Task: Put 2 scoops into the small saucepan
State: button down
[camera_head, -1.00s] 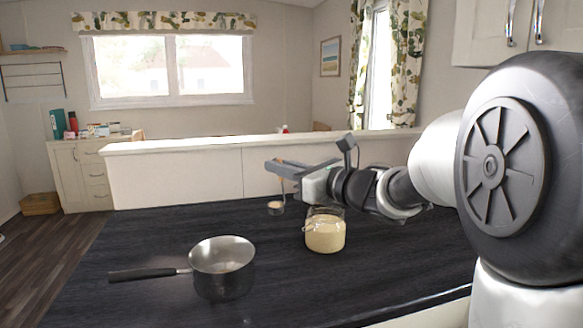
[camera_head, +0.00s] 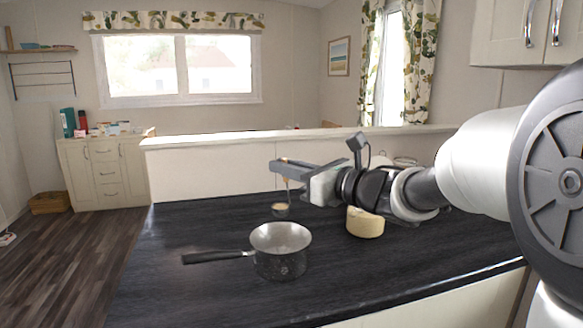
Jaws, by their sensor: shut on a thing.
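My gripper (camera_head: 292,171) is shut on the upright copper-coloured handle of a small scoop (camera_head: 281,210). The scoop hangs below the jaws, with pale cream stuff showing in its bowl. The small saucepan (camera_head: 281,262), metal with a black handle pointing left, stands on the dark worktop. In the picture the scoop is just above the pan's far rim; it looks to be behind the pan rather than over it. The pan's inside looks bare grey, but its bottom is not clear. The jar of cream-coloured stuff (camera_head: 365,223) stands right of the pan, its top partly hidden by my arm.
The dark worktop (camera_head: 190,285) is clear left of and in front of the pan. A pale raised ledge (camera_head: 215,160) runs along its back. A clear glass thing (camera_head: 404,161) shows behind my arm. A low cabinet (camera_head: 100,175) stands far left.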

jog(key=w+d+f+m+p, duration=0.2)
jog(key=d+f+m+p, duration=0.1)
jog(key=f+m, duration=0.3)
jog(key=w+d+f+m+t+p, duration=0.1)
jog(key=w+d+f+m+p, duration=0.2)
jog(key=f+m+p, duration=0.3)
jog(key=shift+w+f+m+t, duration=0.35)
jog(key=shift+f+m, duration=0.25)
jog(key=shift+m, duration=2.2)
dwell(0.4)
